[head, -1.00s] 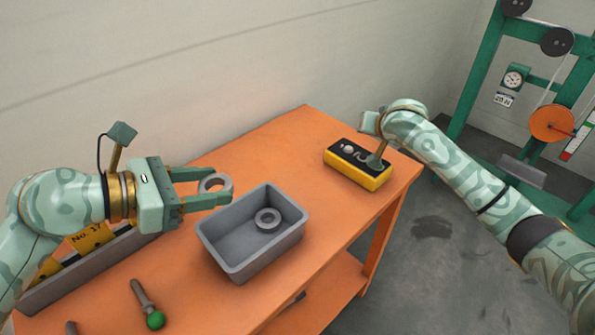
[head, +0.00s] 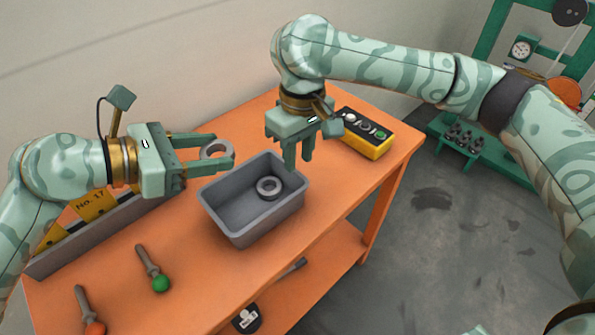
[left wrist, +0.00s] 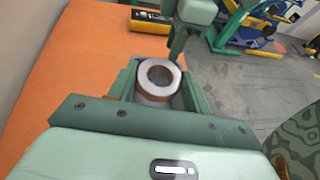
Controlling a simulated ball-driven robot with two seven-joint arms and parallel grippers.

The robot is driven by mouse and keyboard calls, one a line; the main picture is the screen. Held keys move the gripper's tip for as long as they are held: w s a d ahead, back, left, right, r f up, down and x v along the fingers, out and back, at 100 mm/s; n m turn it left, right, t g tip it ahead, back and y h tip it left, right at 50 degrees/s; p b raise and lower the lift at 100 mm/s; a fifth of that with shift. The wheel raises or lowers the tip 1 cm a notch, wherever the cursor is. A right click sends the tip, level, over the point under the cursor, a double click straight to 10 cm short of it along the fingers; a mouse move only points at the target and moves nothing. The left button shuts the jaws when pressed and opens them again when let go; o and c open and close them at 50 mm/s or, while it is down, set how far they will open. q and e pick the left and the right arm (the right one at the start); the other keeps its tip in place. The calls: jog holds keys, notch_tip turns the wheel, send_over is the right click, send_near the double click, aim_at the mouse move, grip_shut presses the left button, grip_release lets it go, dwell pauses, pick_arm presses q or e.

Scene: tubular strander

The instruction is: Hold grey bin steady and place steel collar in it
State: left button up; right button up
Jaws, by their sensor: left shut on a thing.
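The grey bin (head: 237,235) stands upright on the orange table, with one steel collar (head: 269,187) lying flat inside it. My left gripper (head: 209,150) is shut on another steel collar (head: 217,149), held in the air just left of the bin's far left side. This held collar also shows between the fingers in the left wrist view (left wrist: 159,76). My right gripper (head: 298,162) points down at the bin's far right rim. Its fingers show a gap between them. Whether they touch or straddle the wall, I cannot tell.
A yellow and black button box (head: 368,133) stands behind the right gripper. A long grey tray with No. 17 labels (head: 90,205) lies at left. Pins with a green ball (head: 160,284) and an orange ball (head: 95,327) lie in front. The orange table (head: 190,260) is clear between them.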

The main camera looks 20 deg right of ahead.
aim_at(297, 185)
jog(key=f, duration=0.9)
jog(key=shift+a, duration=0.25)
grip_shut()
